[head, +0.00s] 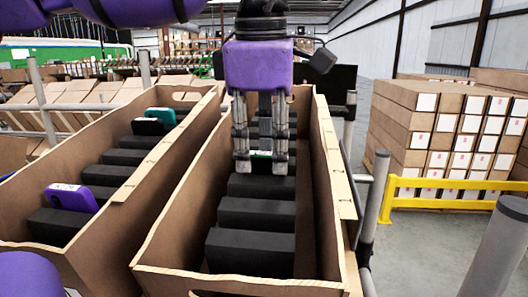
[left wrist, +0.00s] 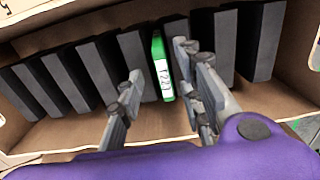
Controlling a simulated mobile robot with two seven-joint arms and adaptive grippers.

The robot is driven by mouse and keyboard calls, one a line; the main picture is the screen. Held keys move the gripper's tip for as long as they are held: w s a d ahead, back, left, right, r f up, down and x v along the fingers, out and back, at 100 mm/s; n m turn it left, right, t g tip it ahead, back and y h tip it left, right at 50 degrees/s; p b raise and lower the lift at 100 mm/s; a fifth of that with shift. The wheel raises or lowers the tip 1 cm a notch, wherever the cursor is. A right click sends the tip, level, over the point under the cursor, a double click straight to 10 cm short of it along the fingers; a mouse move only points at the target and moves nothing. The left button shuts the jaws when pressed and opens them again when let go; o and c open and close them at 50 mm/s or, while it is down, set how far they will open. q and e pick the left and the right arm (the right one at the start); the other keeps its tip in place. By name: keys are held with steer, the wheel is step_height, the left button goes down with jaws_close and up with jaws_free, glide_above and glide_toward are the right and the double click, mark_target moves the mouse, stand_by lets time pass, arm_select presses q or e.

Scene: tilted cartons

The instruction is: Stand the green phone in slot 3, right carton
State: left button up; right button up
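The right carton (head: 327,200) is a tilted cardboard box with a row of black dividers. The green phone stands between two dividers, and its narrow green side with a white label faces up in the left wrist view (left wrist: 158,65). In the head view only a small green strip of the phone (head: 261,153) shows between the fingers. My left gripper (head: 261,168) reaches down into the right carton. In the left wrist view its fingers (left wrist: 160,78) are open on either side of the phone, with gaps showing. The slot's number cannot be told. My right gripper is not in view.
The left carton (head: 120,200) stands close beside, holding a purple phone (head: 72,197), a black-and-white phone (head: 148,126) and a teal phone (head: 162,115). The right carton's near slots look empty. A grey post (head: 374,195) stands at its right.

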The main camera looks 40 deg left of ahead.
arm_select(q)
step_height(320, 180, up, 11)
steer(key=s+d, duration=0.1)
steer(key=shift+s, duration=0.3)
steer(key=shift+f, duration=0.1)
step_height(320, 180, up, 7)
steer(key=s+p, duration=0.1)
steer(key=p, duration=0.4)
steer(key=shift+d, duration=0.35)
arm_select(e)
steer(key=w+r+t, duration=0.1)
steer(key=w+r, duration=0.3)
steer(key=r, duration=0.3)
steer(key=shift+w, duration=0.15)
arm_select(q)
steer(key=shift+f, duration=0.1)
